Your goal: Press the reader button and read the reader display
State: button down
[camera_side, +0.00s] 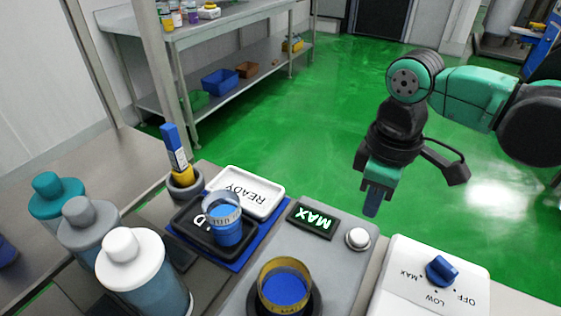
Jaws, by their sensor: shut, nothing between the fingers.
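The grey reader (258,262) stands at the front middle. Its dark display (312,219) shows MAX in bright letters, upside down in the picture. The round white reader button (357,239) sits right of the display. A yellow-rimmed cup with blue contents (284,288) stands in a dark round seat on the reader. My gripper (371,206) points down with its fingers shut and empty. In the picture it is just above the button, with a visible gap between them. I cannot tell its exact height or whether it is directly over the button.
A white control box (420,292) with a blue knob (442,270) marked OFF, LOW and MAX stands at right. At left are a white READY tray (262,206), a clear-rimmed cup (226,229) on a black tray, and bottles with teal (46,186), grey (80,212) and white (128,245) caps.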

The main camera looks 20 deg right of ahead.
notch_tip(320, 180, up, 7)
jog(key=shift+s, duration=0.15)
jog(key=shift+r, duration=0.1)
dwell(0.6)
jog(key=d+f+m+t, duration=0.2)
jog(key=d+m+t, duration=0.1)
jog(key=d, duration=0.4)
jog(key=d+f+m+t, duration=0.2)
jog(key=d+m+t, duration=0.2)
jog(key=d+m, duration=0.2)
jog(key=shift+s+d+f, duration=0.25)
jog(key=shift+d+f, duration=0.15)
jog(key=shift+d, duration=0.35)
